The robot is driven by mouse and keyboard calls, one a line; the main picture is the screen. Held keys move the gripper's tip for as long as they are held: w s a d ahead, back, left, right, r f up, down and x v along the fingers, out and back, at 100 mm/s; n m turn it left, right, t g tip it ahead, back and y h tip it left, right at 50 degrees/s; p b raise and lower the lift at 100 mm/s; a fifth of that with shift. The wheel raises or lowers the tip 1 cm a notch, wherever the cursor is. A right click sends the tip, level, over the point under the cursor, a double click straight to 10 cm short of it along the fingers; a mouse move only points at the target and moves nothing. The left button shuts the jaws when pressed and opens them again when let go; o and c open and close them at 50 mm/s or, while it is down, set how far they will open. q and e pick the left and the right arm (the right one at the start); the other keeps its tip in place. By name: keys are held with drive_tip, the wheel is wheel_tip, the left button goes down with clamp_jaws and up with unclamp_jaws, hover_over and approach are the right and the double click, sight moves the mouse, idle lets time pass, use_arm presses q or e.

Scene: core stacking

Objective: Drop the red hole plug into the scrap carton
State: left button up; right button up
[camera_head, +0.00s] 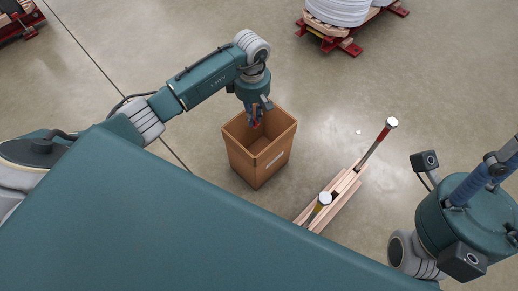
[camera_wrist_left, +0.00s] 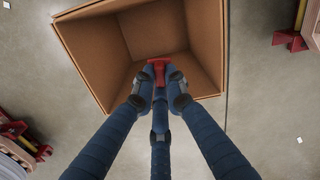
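The scrap carton (camera_head: 258,162) is an open brown cardboard box on the floor near the middle of the head view. My left gripper (camera_head: 256,121) points down over its opening. In the left wrist view, the gripper (camera_wrist_left: 160,88) is shut on the red hole plug (camera_wrist_left: 159,68), with the carton's inside (camera_wrist_left: 150,38) behind it. The plug also shows as a small red spot in the head view (camera_head: 257,124). My right arm is at the right edge of the head view. Blue finger-like parts (camera_head: 478,182) show there, but their opening is unclear.
A light wooden rack (camera_head: 335,202) on the floor right of the carton holds two rods with pale round ends (camera_head: 374,145). A pallet with red feet and a white coil (camera_head: 340,12) stands at the back. Clear concrete floor lies between.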

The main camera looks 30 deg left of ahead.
use_arm(q)
drive_tip(key=o, duration=0.5)
drive_tip(key=shift+c, duration=0.2)
drive_tip(key=shift+r, duration=0.1)
wheel_tip(320, 180, up, 12)
idle(0.4)
